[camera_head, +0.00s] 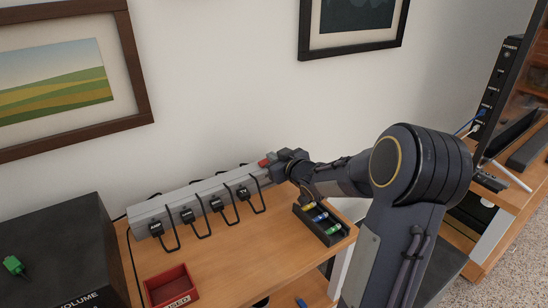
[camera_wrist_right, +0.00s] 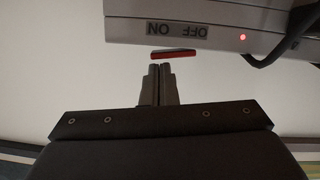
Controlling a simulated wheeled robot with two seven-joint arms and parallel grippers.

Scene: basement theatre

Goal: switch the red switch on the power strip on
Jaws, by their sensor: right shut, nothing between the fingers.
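The grey power strip (camera_head: 200,198) lies along the wall at the back of the wooden table, with several black plugs in it. Its red switch (camera_head: 264,162) is at the right end. In the right wrist view the strip (camera_wrist_right: 200,12) runs across the top, with an upside-down OFF/ON label, a glowing red light (camera_wrist_right: 242,37) and the red switch edge (camera_wrist_right: 173,53). My right gripper (camera_head: 283,163) is at that end of the strip. Its fingers (camera_wrist_right: 157,68) are shut and empty, with tips close to the switch; I cannot tell whether they touch. My left gripper is not in view.
A small black tray (camera_head: 341,236) with coloured pieces stands under my right forearm. A red box (camera_head: 151,296) is at the table's front left. A black VOLUME box (camera_head: 60,245) stands at far left. Bare wood (camera_head: 235,255) lies between the boxes.

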